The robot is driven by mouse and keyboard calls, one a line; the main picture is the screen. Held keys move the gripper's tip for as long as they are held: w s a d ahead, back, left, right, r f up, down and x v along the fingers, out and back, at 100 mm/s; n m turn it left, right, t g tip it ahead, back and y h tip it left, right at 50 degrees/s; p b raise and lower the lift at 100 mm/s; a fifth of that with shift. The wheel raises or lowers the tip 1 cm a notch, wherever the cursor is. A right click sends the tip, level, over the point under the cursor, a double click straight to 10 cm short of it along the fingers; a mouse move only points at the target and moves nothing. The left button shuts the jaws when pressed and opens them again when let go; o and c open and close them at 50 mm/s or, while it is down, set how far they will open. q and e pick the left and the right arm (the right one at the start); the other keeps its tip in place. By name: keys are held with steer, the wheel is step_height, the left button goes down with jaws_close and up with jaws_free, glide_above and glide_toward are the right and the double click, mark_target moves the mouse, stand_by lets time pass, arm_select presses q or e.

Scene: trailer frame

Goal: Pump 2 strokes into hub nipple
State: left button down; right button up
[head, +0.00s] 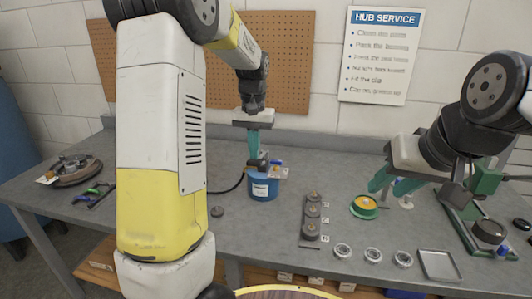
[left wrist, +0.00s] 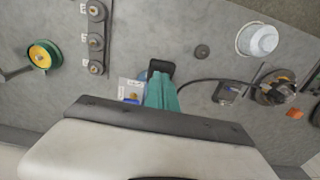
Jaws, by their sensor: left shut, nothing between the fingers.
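A blue grease pump canister (head: 263,187) with a black top handle (head: 258,165) stands on the bench at the middle; the handle also shows in the left wrist view (left wrist: 160,68). A black hose (head: 229,188) leads from it to the left. My left gripper (head: 253,157) is shut and empty, pointing down at the handle; I cannot tell whether they touch. A green hub with a yellow centre (head: 366,204) lies at the right; its nipple is too small to make out. My right gripper (head: 393,186) is open, its teal fingers apart above and beside the hub.
Metal rings (head: 373,255) and a grey tray (head: 439,264) lie at the front right. A brake assembly (head: 76,169) is at the left. A white bowl (left wrist: 258,40) shows in the left wrist view.

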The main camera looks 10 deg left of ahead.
arm_select(q)
steer(key=shift+w+r, duration=0.15)
steer(key=shift+r, duration=2.45)
steer(key=shift+s+r, duration=0.15)
steer(key=shift+s, duration=0.05)
steer(key=s+d+r+t+h, duration=0.1)
steer(key=s+t, duration=0.2)
steer(key=s, duration=0.9)
steer(key=s+d+r+t+h, duration=0.1)
steer(key=s+r+t, duration=0.1)
steer(key=s, duration=1)
steer(key=shift+t, duration=0.6)
steer(key=shift+d, duration=0.1)
